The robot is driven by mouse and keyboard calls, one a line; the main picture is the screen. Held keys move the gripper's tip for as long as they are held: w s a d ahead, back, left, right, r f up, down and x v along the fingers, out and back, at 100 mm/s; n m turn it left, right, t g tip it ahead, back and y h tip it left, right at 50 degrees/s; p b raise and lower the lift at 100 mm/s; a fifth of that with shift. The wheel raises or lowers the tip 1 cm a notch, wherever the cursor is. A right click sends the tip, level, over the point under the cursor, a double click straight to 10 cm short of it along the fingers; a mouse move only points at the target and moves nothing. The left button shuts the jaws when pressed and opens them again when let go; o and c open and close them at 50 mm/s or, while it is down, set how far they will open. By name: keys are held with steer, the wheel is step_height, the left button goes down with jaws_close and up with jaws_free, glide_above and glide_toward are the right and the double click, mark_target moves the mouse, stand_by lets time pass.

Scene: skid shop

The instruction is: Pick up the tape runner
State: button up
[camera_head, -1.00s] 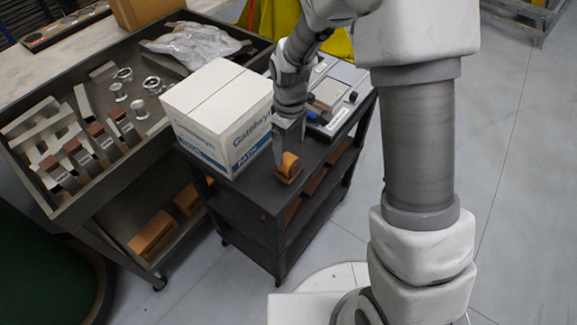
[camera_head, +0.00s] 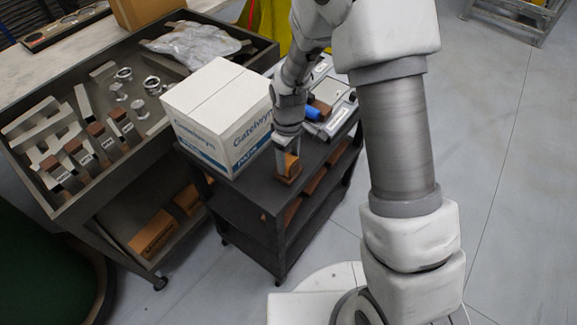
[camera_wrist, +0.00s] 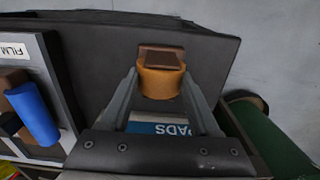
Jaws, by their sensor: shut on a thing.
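The tape runner (camera_head: 289,168), an orange and brown piece, is on the black cart's top near its front edge, right of the white carton. My gripper (camera_head: 288,152) reaches down onto it from above and is shut on it. In the wrist view the tape runner (camera_wrist: 160,80) sits between the two fingertips of my gripper (camera_wrist: 160,88), with its brown part facing away from the palm. Whether it still touches the cart top is hard to tell.
A white and blue carton (camera_head: 218,112) stands close left of my gripper. A blue roll (camera_head: 312,113) and a grey tray (camera_head: 340,115) lie behind it on the black cart (camera_head: 240,190). A parts bench (camera_head: 60,205) stands at left. Open floor (camera_head: 510,200) lies right.

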mark_target(289, 158)
jaws_close()
steer(key=shift+r, duration=0.2)
steer(key=shift+r, duration=0.2)
step_height(289, 158, up, 4)
steer(key=shift+f, duration=0.15)
steer(key=s+d+r, duration=0.6)
steer(key=s, duration=0.3)
steer(key=shift+s+d+r+b, duration=0.2)
steer(key=shift+s+r+b, duration=0.1)
steer(key=shift+s, duration=0.1)
